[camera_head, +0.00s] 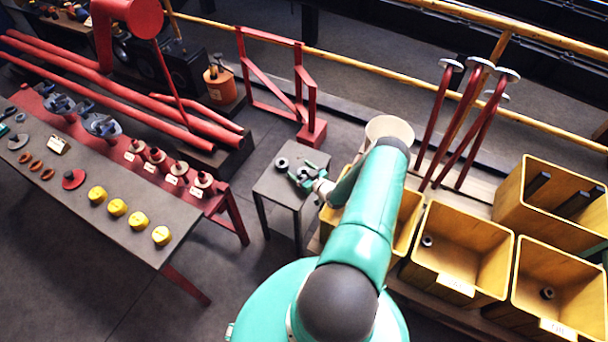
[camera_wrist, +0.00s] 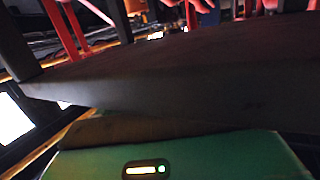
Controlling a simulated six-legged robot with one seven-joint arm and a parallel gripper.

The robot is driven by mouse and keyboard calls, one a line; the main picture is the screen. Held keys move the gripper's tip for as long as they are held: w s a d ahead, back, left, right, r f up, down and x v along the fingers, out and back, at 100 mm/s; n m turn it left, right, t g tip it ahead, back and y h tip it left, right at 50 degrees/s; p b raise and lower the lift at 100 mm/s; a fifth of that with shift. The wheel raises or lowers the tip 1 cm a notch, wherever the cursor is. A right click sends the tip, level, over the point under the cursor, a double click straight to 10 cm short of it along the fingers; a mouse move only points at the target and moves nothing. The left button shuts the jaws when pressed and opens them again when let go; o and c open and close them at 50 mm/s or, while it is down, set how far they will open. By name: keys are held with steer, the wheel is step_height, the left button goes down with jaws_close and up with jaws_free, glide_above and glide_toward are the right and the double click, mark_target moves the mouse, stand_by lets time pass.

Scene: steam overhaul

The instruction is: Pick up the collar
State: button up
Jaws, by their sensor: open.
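A small dark ring, which looks like the collar, (camera_head: 282,162) lies on the grey top of a small side table (camera_head: 272,185) in the head view. My gripper (camera_head: 303,174) is open over the right part of this table, just right of the ring and apart from it. Dark parts at the gripper are too small to tell from the jaws. In the wrist view a dark slab edge (camera_wrist: 180,75) fills the middle, above my green wrist housing. The ring and fingertips cannot be made out there.
A long workbench (camera_head: 150,240) with yellow knobs and red-based parts stands left. Yellow bins (camera_head: 455,250) stand right, some holding small dark nuts. A red frame (camera_head: 270,110) rises behind the side table. Floor is clear between bench and side table.

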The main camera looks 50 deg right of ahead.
mark_target(301, 169)
steer(key=c, duration=1.4)
steer(key=shift+r, duration=0.15)
steer(key=shift+r, duration=0.45)
step_height(301, 169, up, 2)
steer(key=shift+r, duration=0.15)
steer(key=s+a+r, duration=0.7)
steer(key=a+r, duration=0.2)
steer(key=a, duration=0.2)
steer(key=shift+s+a+r, duration=0.3)
steer(key=shift+a, duration=0.1)
